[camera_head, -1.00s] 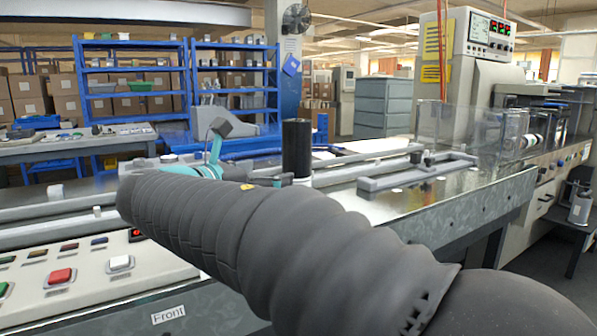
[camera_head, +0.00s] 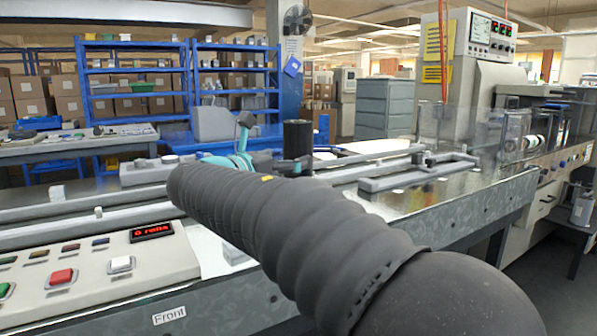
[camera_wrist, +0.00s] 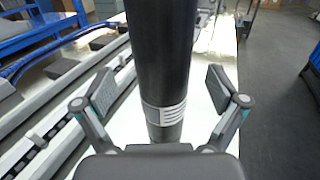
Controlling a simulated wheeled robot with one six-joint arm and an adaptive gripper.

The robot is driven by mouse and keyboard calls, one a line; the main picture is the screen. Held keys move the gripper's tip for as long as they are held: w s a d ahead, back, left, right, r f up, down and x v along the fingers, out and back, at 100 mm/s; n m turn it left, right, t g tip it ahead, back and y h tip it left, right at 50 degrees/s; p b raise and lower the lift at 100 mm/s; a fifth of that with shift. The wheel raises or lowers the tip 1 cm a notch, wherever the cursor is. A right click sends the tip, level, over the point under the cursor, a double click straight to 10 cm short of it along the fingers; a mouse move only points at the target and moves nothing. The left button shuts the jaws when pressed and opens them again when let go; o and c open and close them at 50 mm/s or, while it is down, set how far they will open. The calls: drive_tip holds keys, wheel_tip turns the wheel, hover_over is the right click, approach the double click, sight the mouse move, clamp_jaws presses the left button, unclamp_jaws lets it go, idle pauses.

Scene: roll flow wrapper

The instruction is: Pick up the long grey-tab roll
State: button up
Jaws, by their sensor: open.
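The long roll is a black upright cylinder with a grey striped tab near its lower end. In the wrist view the roll (camera_wrist: 160,60) stands between the two open fingers of my gripper (camera_wrist: 163,92), with a visible gap on each side. Its grey tab (camera_wrist: 165,114) shows just below fingertip height in the picture. In the head view the roll (camera_head: 297,138) stands on the machine bed, its lower part hidden by my gripper and arm. My gripper (camera_head: 268,145) is partly hidden there behind my own arm.
Grey guide rails (camera_head: 90,213) run along the machine bed at left. A grey bracket frame (camera_head: 420,178) lies on the metal bed at right. A button panel (camera_head: 90,268) is at the front left. Clear guards (camera_head: 480,130) stand at the far right.

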drive_tip(key=x, duration=0.4)
drive_tip(key=shift+w+d+f, duration=0.1)
drive_tip(key=shift+d+f, duration=0.1)
drive_tip(key=shift+f, duration=0.05)
drive_tip(key=shift+r, duration=0.1)
clamp_jaws()
